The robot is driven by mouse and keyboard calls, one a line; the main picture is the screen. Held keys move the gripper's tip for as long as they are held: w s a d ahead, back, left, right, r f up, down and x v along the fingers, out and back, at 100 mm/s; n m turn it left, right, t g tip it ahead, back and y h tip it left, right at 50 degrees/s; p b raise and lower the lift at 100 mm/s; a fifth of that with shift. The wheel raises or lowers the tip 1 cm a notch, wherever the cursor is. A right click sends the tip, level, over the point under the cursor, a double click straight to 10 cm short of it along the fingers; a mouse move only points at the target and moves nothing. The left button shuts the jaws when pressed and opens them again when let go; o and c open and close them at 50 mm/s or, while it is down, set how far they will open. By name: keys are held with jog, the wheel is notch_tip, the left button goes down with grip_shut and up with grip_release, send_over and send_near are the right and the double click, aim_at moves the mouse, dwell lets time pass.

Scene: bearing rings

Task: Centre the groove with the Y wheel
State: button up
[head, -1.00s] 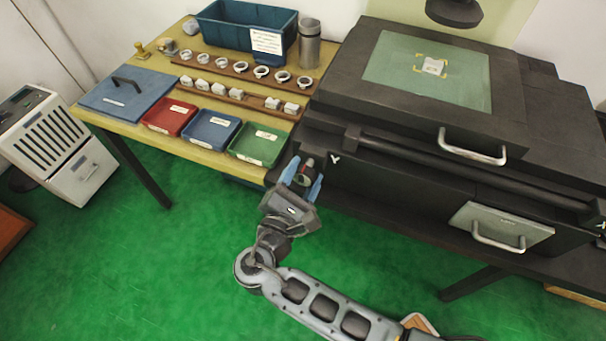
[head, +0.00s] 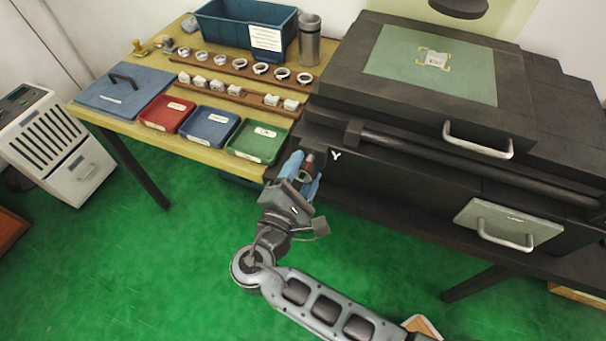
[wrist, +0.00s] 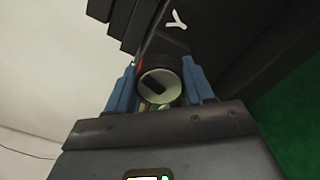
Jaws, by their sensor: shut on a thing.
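The Y wheel (head: 309,159) is a small dark knob with a reddish part on the front left of the black machine, beside a white letter Y. In the wrist view its round pale face (wrist: 172,91) with a dark slot shows between my blue fingers. My gripper (head: 306,177) is shut on the wheel. On the machine's green top panel (head: 395,55), a small pale grooved piece (head: 437,59) lies among yellow corner marks. The groove is too small to judge whether it is centred.
Left of the machine, a yellow table holds red (head: 167,114), blue (head: 209,130) and green (head: 257,142) trays, with rows of rings (head: 260,68) and blocks behind. A drawer handle (head: 504,236) and a lid handle (head: 478,142) stick out from the machine. The green floor in front is open.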

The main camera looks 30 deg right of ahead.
jog(key=shift+f+m+b, duration=0.15)
jog(key=shift+m+b, duration=0.6)
jog(key=shift+m, duration=0.45)
jog(key=o, duration=1)
jog(key=shift+o, duration=0.2)
jog(key=shift+a, duration=0.1)
jog(key=b+v, duration=0.1)
jog(key=v, duration=0.6)
jog(key=shift+s+a, duration=0.25)
jog(key=shift+s, duration=0.05)
